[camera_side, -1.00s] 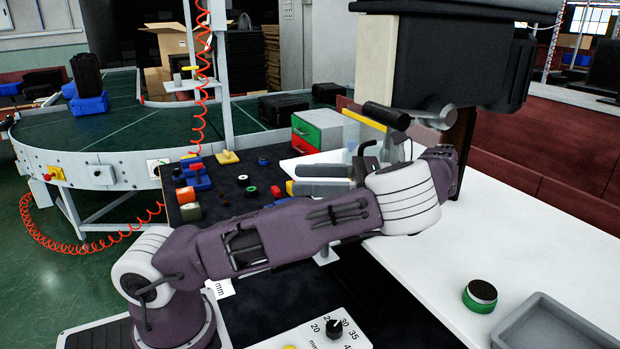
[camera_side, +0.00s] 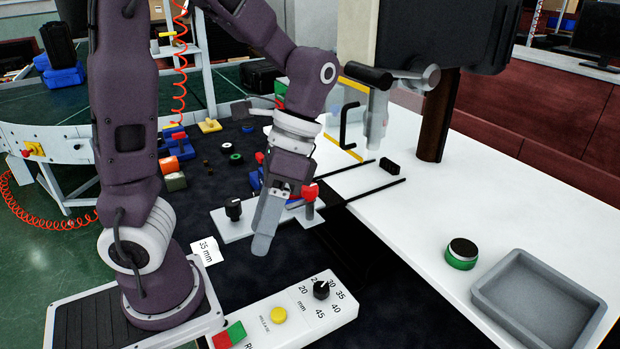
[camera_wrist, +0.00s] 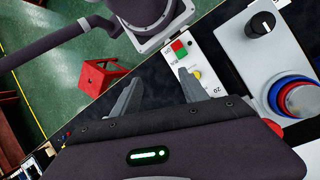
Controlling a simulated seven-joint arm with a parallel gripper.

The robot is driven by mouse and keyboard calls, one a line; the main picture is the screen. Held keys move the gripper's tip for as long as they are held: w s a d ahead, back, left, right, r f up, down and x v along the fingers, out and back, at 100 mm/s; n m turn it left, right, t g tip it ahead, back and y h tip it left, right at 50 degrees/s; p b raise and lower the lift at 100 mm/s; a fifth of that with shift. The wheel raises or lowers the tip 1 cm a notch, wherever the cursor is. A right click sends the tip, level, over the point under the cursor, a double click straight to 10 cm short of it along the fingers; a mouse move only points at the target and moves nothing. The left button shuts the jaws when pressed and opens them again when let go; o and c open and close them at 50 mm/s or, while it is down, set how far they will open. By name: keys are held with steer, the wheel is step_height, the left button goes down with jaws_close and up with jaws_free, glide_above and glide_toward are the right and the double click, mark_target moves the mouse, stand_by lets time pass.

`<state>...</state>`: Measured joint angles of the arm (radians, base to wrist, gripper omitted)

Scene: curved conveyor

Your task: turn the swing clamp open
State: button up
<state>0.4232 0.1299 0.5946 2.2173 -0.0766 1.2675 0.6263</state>
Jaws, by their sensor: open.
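A pale fixture plate (camera_side: 240,222) lies on the dark mat and carries a black knob (camera_side: 233,209). In the wrist view the knob (camera_wrist: 261,24) has a white mark and stands beside a blue, red and silver round part (camera_wrist: 293,96). A red-topped grey post (camera_side: 309,193) stands at the plate's right end. I cannot tell for sure which of these is the swing clamp. My gripper (camera_side: 266,228) points down over the plate, between the knob and the red-topped post. In the wrist view my gripper (camera_wrist: 160,77) has its fingers apart, with nothing between them.
A control panel (camera_side: 292,308) with a dial, yellow button and red and green buttons lies in front. A white table (camera_side: 450,215) on the right holds a green-black round part (camera_side: 462,252) and a grey tray (camera_side: 540,300). A grey press head (camera_side: 376,115) overhangs the back.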

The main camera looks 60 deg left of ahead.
step_height(320, 180, up, 8)
steer(key=n+t+y, duration=0.1)
steer(key=n+t, duration=0.4)
steer(key=t, duration=0.5)
steer(key=w+a+g, duration=0.1)
steer(key=w+a, duration=0.2)
steer(key=w, duration=0.1)
steer(key=w+a+f+g, duration=0.1)
steer(key=w+a+g, duration=0.1)
steer(key=w, duration=0.2)
steer(key=w+a+f+g, duration=0.1)
steer(key=w+a, duration=0.2)
steer(key=w, duration=0.2)
steer(key=shift+w+a+f+g, duration=0.1)
steer(key=shift+a+g, duration=0.2)
steer(key=shift+w+a+f, duration=0.15)
steer(key=shift+f, duration=0.15)
step_height(320, 180, down, 7)
steer(key=shift+r, duration=0.15)
